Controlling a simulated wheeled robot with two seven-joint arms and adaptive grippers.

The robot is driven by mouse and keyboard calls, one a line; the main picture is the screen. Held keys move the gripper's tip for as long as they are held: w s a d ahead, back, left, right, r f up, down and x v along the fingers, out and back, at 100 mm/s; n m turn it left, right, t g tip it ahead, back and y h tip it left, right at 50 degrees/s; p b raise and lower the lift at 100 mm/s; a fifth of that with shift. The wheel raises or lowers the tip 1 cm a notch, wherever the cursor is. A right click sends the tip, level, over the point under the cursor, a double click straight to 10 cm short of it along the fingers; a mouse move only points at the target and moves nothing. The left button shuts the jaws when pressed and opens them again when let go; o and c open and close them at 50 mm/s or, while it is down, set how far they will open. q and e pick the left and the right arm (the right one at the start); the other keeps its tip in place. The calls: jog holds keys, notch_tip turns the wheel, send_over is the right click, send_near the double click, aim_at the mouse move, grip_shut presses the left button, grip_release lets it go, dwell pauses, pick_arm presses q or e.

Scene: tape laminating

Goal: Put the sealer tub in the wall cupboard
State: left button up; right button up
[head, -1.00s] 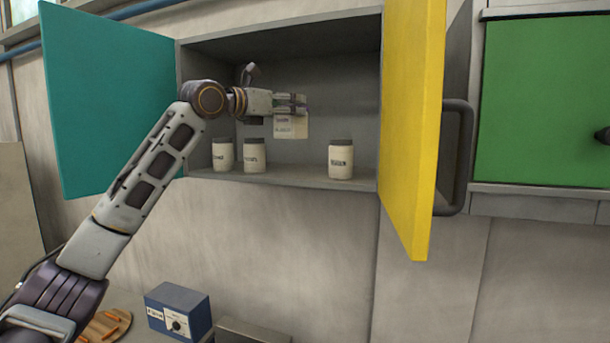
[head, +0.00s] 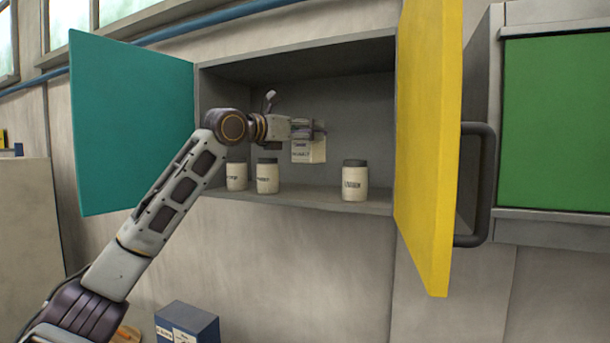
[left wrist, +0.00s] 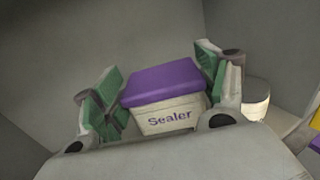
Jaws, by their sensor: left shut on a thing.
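The sealer tub is a cream box with a purple lid, marked "Sealer" in the left wrist view (left wrist: 170,110). My left gripper (left wrist: 160,100) is shut on it, with green pads at its two sides. In the head view the left gripper (head: 310,130) is inside the open wall cupboard (head: 297,203), and the tub (head: 309,150) hangs from it above the shelf, between the jars. The tub's lid is mostly hidden by the fingers there. My right gripper is not in view.
Two white jars (head: 237,176) (head: 267,178) stand at the shelf's left and one (head: 354,183) at its right, with bare shelf between. The teal door (head: 130,125) and yellow door (head: 428,150) stand open. A blue box (head: 187,325) is below.

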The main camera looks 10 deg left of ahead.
aim_at(300, 149)
pick_arm(q)
jog(key=shift+f, duration=2.25)
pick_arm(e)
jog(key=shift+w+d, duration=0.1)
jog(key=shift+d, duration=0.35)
pick_arm(q)
jog(key=shift+s, duration=0.1)
jog(key=shift+f, duration=2.1)
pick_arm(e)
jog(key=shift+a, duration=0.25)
pick_arm(q)
jog(key=o, duration=0.9)
jog(key=shift+f, duration=0.15)
jog(key=o, duration=0.3)
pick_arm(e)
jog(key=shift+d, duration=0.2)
pick_arm(q)
jog(key=shift+o, duration=0.2)
jog(key=shift+a, duration=0.1)
